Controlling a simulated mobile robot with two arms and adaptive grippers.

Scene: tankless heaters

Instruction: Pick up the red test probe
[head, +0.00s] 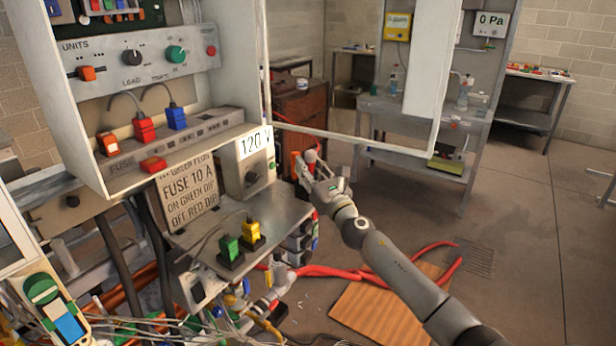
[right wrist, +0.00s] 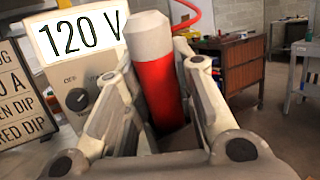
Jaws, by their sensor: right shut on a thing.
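The red test probe (right wrist: 158,88) has a thick red body and a pale tip, and it stands nearly upright between my right fingers in the right wrist view. My right gripper (right wrist: 160,110) is shut on it. In the head view my right gripper (head: 316,172) is just right of the meter box reading 120 V (head: 247,165). The probe there is small and partly covered by the fingers. A pale jointed shape (head: 280,286) low below the shelf may be my left gripper. Its fingers cannot be made out.
A grey shelf (head: 200,228) carries a green and a yellow plug (head: 250,232). An open cabinet door (head: 425,70) hangs above and right of my right gripper. A red cable (head: 335,271) and an orange-brown mat (head: 385,305) lie below. The floor at right is clear.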

